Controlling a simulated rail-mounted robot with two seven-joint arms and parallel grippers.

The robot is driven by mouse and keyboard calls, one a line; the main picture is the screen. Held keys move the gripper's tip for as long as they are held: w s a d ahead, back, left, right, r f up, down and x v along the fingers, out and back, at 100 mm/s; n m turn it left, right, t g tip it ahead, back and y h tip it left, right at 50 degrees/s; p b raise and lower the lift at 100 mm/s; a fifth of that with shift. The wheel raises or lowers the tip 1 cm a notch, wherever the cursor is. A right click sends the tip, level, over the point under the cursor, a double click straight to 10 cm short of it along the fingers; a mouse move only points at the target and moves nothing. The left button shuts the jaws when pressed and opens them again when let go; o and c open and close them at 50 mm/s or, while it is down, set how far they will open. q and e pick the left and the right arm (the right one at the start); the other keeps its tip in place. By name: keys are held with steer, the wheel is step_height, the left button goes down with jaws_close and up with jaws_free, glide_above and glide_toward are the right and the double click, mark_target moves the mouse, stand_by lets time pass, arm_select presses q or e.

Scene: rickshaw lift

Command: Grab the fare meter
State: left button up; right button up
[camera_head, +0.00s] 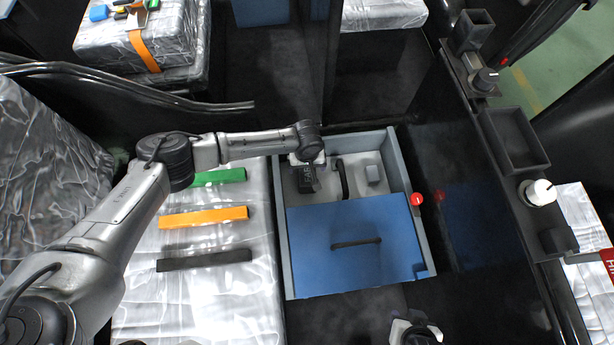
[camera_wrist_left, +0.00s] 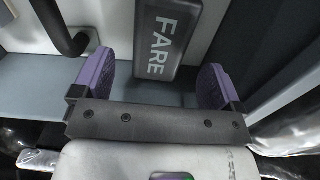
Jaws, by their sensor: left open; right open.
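The fare meter (camera_head: 308,184) is a dark grey box with the letters FARE, in the open upper part of a blue-grey box. My left gripper (camera_head: 306,161) is over the box's upper left corner, just beside the meter. In the left wrist view the meter (camera_wrist_left: 165,42) lies ahead of my open left gripper (camera_wrist_left: 157,84), between the lines of its purple fingers, with clear space on both sides. My right gripper (camera_head: 418,328) is partly visible at the bottom edge, away from the meter.
A blue lid with a dark handle (camera_head: 355,243) covers the box's lower part. A red knob (camera_head: 416,199) is at the box's right wall. Green, orange and black strips (camera_head: 204,260) lie left.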

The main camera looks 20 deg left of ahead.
mark_target(307, 172)
arm_select(q)
steer(key=shift+s+d+f+b, duration=0.1)
steer(key=shift+f+b, duration=0.7)
steer(key=shift+f, duration=0.65)
steer(key=shift+s+f+b, duration=0.1)
steer(key=shift+f+b, duration=0.7)
steer(key=shift+f, duration=0.6)
steer(key=c, duration=1.3)
steer(key=shift+r, duration=0.1)
